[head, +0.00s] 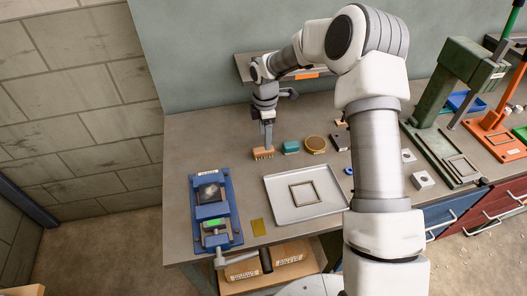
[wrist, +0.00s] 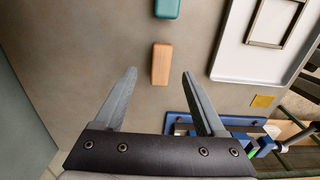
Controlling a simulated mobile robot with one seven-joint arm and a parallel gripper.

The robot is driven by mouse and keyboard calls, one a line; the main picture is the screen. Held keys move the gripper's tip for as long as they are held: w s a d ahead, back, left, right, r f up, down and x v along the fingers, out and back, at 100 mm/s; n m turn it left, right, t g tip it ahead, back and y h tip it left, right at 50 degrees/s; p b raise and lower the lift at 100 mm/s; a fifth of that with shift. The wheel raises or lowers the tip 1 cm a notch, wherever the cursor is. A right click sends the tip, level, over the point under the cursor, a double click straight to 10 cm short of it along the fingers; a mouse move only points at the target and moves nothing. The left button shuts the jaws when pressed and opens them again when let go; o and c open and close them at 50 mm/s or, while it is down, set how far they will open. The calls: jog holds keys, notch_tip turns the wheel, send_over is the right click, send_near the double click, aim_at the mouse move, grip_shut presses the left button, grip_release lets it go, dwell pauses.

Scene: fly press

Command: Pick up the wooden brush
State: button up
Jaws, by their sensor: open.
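The wooden brush (head: 263,154) is a small orange-brown block on the grey bench, left of a teal block (head: 291,147). In the wrist view the brush (wrist: 161,64) appears as a plain, rounded oblong, just beyond and between my fingertips. My gripper (head: 268,145) points down over the brush in the head view, with its fingers seen nearly edge-on. In the wrist view my gripper (wrist: 159,73) has its two fingers wide apart, with nothing between them. The height of the fingertips above the brush is hard to tell.
A green press (head: 448,85) stands at right. Bare bench lies left of the brush.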

aim_at(263, 149)
jog(key=shift+s+a+f+p, duration=0.15)
jog(key=shift+f+p, duration=0.15)
jog(key=shift+f, duration=1.35)
jog(key=shift+a+f+p, duration=0.1)
jog(key=shift+f+p, duration=0.2)
jog(key=shift+f, duration=1.3)
grip_shut()
